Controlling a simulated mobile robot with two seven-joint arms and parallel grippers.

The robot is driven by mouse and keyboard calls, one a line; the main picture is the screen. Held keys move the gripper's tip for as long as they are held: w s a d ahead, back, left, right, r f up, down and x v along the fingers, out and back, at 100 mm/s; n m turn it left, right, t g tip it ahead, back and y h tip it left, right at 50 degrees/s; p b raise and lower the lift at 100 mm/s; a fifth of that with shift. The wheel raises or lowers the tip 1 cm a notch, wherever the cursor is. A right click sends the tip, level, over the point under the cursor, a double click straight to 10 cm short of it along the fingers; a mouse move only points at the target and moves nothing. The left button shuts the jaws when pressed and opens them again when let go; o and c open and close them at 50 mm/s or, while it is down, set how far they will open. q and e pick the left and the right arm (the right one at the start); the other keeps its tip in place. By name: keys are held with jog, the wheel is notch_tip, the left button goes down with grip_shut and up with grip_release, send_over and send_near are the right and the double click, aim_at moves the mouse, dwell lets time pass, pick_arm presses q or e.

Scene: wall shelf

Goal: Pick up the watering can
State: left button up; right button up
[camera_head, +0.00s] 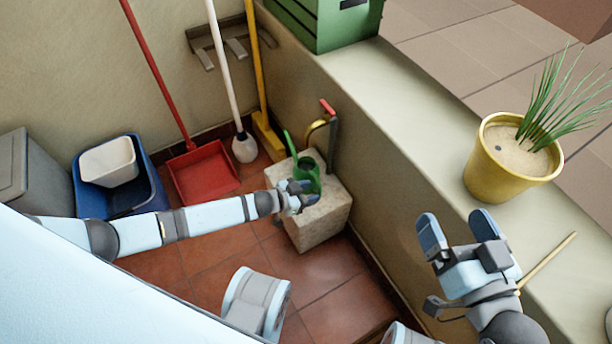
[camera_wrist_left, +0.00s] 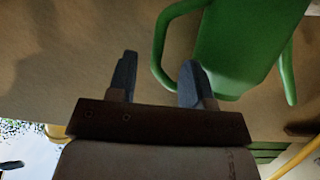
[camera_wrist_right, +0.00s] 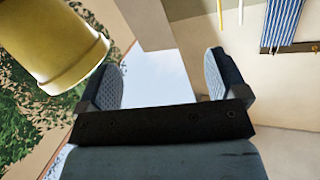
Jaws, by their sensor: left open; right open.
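The green watering can (camera_head: 308,180) stands on a stone block (camera_head: 322,212) below a tap in the head view. My left gripper (camera_head: 298,188) is beside it, on its near side, and partly covers it. In the left wrist view, the green can (camera_wrist_left: 245,50) fills the upper right. Its handle loop runs down to the right finger of my open left gripper (camera_wrist_left: 157,75), and that finger overlaps the handle. I cannot tell whether they touch. My right gripper (camera_head: 458,226) is open and empty by the ledge; it also shows in the right wrist view (camera_wrist_right: 163,72).
A yellow plant pot (camera_head: 495,175) stands on the ledge (camera_head: 400,110) near my right gripper, with a thin stick (camera_head: 547,260) nearby. A green crate (camera_head: 335,28) sits farther back. A red dustpan (camera_head: 203,172) and blue bin (camera_head: 140,195) stand left of the block.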

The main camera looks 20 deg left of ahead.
aim_at(320, 190)
pick_arm(q)
jog(key=b+x, duration=0.2)
jog(key=x, duration=0.2)
jog(key=shift+w+d+f, duration=0.1)
jog(key=shift+d, duration=0.05)
grip_shut()
